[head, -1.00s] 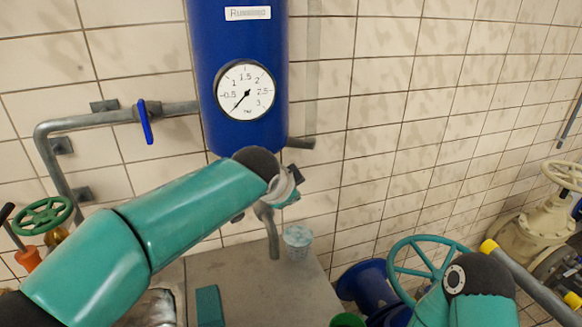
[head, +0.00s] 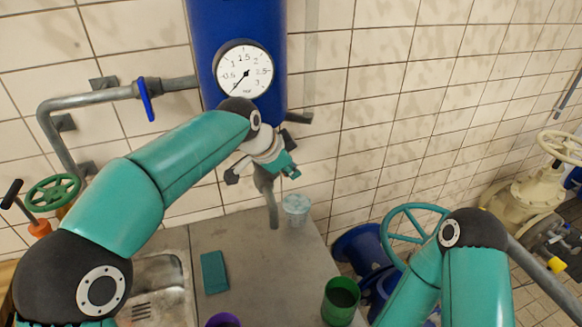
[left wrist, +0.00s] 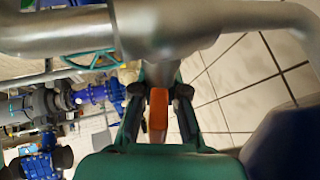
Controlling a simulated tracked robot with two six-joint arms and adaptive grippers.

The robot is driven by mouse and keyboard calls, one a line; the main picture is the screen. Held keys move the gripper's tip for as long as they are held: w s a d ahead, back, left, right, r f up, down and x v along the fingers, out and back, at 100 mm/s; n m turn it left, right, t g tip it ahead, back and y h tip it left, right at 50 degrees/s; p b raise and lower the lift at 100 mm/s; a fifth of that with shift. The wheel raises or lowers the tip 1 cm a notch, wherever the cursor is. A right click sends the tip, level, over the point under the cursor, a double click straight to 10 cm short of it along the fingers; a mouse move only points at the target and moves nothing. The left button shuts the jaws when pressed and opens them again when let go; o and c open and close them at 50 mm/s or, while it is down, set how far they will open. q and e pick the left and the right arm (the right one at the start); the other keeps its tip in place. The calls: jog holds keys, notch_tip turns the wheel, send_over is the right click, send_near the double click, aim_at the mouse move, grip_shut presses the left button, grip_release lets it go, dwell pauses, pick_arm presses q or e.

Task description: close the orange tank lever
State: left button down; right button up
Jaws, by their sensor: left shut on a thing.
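The orange tank lever (left wrist: 158,108) shows in the left wrist view, between the two fingers of my left gripper (left wrist: 159,92). The gripper is shut on it, just below a grey metal valve and pipe (left wrist: 165,35). In the head view my left gripper (head: 262,165) is at the outlet under the blue tank (head: 235,40), and the lever is hidden behind the gripper and wrist. The grey spout (head: 271,208) hangs down below it. My right arm shows at the lower right of the head view, but its gripper is out of the picture.
A glass (head: 296,207) stands under the spout on a grey counter (head: 250,270), with a teal block (head: 214,272) and a green cup (head: 341,300). A blue-handled valve (head: 144,98) sits on the pipe at left. A teal handwheel (head: 400,225) is near my right arm.

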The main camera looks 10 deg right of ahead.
pick_arm(q)
jog(key=c, duration=1.2)
grip_release()
jog(key=shift+v, duration=3.7)
